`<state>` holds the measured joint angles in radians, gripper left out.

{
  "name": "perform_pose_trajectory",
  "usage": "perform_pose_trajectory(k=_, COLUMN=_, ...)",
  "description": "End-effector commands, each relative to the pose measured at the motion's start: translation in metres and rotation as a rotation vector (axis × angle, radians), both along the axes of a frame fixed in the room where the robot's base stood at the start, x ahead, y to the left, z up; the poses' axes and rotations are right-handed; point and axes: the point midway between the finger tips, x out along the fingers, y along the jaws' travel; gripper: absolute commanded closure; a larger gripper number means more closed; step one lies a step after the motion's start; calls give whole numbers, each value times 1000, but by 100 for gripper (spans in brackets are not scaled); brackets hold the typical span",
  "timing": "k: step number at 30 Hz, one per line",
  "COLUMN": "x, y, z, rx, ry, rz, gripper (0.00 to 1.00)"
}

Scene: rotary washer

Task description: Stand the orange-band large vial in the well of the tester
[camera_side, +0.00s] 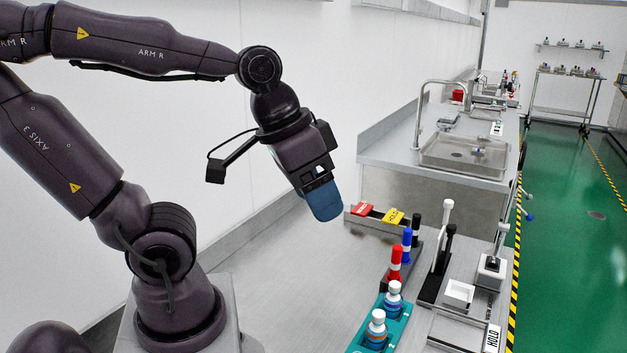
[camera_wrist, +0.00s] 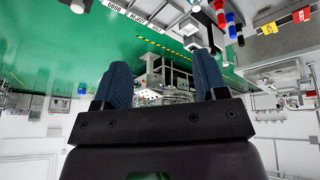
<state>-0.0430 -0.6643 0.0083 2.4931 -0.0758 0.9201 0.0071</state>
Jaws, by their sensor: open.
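Two white-capped vials stand in a teal rack at the bottom of the side view. The nearer vial (camera_side: 376,330) seems to have an orange-brown band, and the farther vial (camera_side: 393,298) shows blue; their bands are too small to tell surely. A small grey device with a black top (camera_side: 490,270) stands at the right; I cannot tell whether it is the tester, and no well shows clearly. My gripper (camera_side: 322,203) is high above the bench, left of and well above the vials. In the wrist view my gripper (camera_wrist: 163,82) has its blue fingers apart with nothing between them.
Red, blue and black markers (camera_side: 406,243) stand behind the rack (camera_side: 398,328). A black stand with white and black posts (camera_side: 434,278) and a white open box (camera_side: 458,294) are to their right. Red and yellow cards (camera_side: 393,217) lie farther back. The left bench (camera_side: 290,290) is clear.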

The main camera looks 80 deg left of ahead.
Motion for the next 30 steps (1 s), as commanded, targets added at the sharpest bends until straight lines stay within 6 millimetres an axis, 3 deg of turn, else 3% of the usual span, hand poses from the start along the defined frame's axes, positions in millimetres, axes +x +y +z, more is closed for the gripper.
perform_pose_trajectory(k=5, x=-3, y=0, z=15, rx=77, ry=-96, rz=-59, gripper=29)
perform_pose_trajectory(k=19, x=-2, y=3, z=13, rx=80, ry=-85, rz=-47, gripper=29)
perform_pose_trajectory(k=26, x=16, y=13, z=-25, rx=102, ry=122, rz=-21, gripper=29)
perform_pose_trajectory(k=30, x=38, y=21, z=-60, rx=146, ry=266, rz=-129, gripper=29)
